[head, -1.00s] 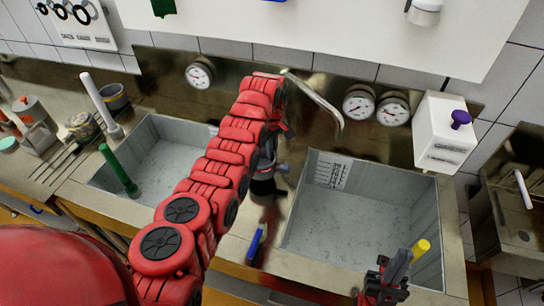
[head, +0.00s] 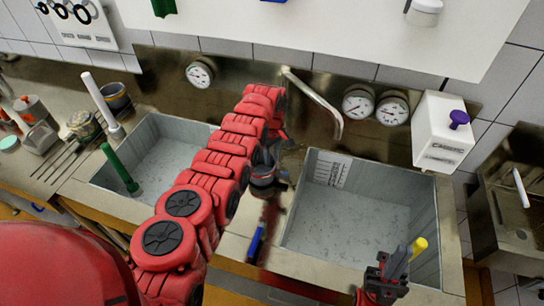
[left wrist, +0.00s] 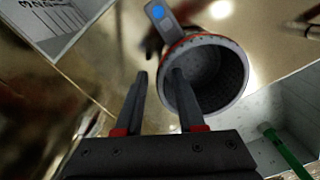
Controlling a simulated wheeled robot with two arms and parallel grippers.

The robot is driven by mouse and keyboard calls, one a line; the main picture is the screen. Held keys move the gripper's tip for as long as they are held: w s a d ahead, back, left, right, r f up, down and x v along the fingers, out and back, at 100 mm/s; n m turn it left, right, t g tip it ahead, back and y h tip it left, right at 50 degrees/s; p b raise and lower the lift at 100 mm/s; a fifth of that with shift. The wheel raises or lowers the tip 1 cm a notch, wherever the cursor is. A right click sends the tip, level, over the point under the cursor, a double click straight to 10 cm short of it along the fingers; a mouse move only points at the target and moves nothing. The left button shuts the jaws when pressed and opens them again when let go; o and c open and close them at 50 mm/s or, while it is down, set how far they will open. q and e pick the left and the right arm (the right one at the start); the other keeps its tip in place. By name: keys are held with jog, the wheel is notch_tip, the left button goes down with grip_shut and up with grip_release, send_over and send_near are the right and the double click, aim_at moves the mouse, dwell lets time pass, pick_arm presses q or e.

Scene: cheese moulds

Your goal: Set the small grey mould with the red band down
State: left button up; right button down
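The small grey mould with the red band (head: 262,181) is on the metal strip between the two basins, partly hidden by my left arm. In the left wrist view the mould (left wrist: 222,88) shows its open, hollow mouth, a red band near the rim and a grey tab with a blue dot. My left gripper (left wrist: 161,73) has its fingers apart, with the near wall of the mould between them. One finger overlaps the mouth, the other is outside, with gaps visible. Contact underneath cannot be seen clearly. My right gripper (head: 384,262) is at the right basin's front edge; its grip is unclear.
The right basin (head: 425,215) and left basin (head: 105,178) flank the strip. A green rod (head: 119,170), a white rod (head: 100,102) and a yellow-topped rod (head: 418,246) stand around them. A curved tap (head: 325,105) overhangs behind. A blue-handled thing (head: 256,243) lies in front.

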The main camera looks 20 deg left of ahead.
pick_arm(q)
jog(key=shift+r, duration=0.75)
notch_tip(320, 180, up, 11)
jog(key=b, duration=0.2)
jog(key=shift+f, duration=0.15)
